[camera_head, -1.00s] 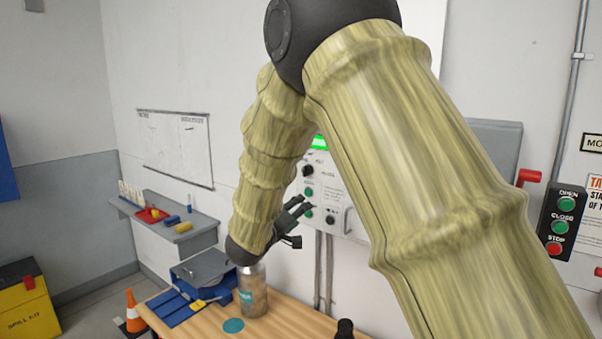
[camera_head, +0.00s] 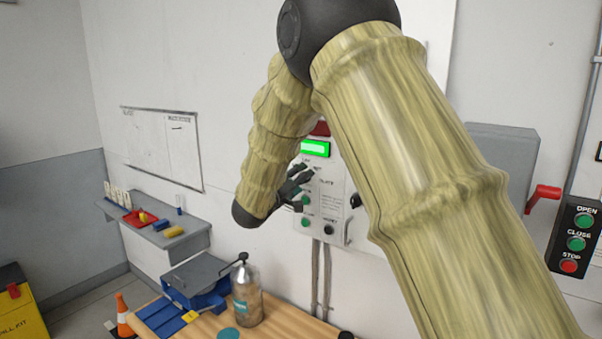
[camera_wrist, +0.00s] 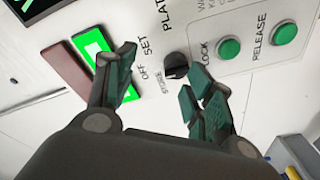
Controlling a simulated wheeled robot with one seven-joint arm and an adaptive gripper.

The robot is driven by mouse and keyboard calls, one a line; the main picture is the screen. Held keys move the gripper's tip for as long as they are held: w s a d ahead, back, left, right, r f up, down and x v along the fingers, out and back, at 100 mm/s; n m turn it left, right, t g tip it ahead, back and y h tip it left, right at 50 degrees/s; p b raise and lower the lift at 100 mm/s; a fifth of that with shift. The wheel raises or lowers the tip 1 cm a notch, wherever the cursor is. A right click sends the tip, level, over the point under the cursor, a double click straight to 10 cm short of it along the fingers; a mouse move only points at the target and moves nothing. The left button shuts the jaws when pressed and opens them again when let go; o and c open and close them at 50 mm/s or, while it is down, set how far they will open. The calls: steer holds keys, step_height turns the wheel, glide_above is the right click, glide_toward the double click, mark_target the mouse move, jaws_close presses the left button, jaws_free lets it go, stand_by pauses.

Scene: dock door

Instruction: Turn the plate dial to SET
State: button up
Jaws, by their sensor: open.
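The plate dial (camera_wrist: 176,66) is a small black knob on the white control panel (camera_wrist: 190,25). The words OFF, SET and PLATE and a smaller label lie beside it. Which label it points to is hard to tell. My gripper (camera_wrist: 158,84) is open, its dark green fingers spread, one to each side of the dial in the wrist view; contact is not clear. In the head view my gripper (camera_head: 303,187) is in front of the panel, below the lit green display (camera_head: 315,149), and the dial is hidden behind the fingers.
Green LOCK (camera_wrist: 229,49) and RELEASE (camera_wrist: 284,34) buttons sit close to the right finger. A workbench (camera_head: 268,328) below holds a bottle (camera_head: 247,298) and a blue-grey vise (camera_head: 195,282). A door button box (camera_head: 574,238) and red lever (camera_head: 543,197) are at the right.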

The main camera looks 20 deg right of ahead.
steer(key=shift+w+d+f+p, duration=0.25)
steer(key=shift+w+d, duration=0.2)
steer(key=shift+w, duration=0.35)
steer(key=shift+w+d+f+p, duration=0.25)
steer(key=shift+w+d, duration=0.15)
steer(key=shift+w, duration=0.35)
steer(key=shift+w+a+f, duration=0.1)
steer(key=shift+w+f, duration=0.45)
steer(key=shift+w, duration=0.2)
steer(key=c, duration=0.9)
steer(key=shift+s+r, duration=0.1)
steer(key=shift+s, duration=0.1)
steer(key=shift+c, duration=0.6)
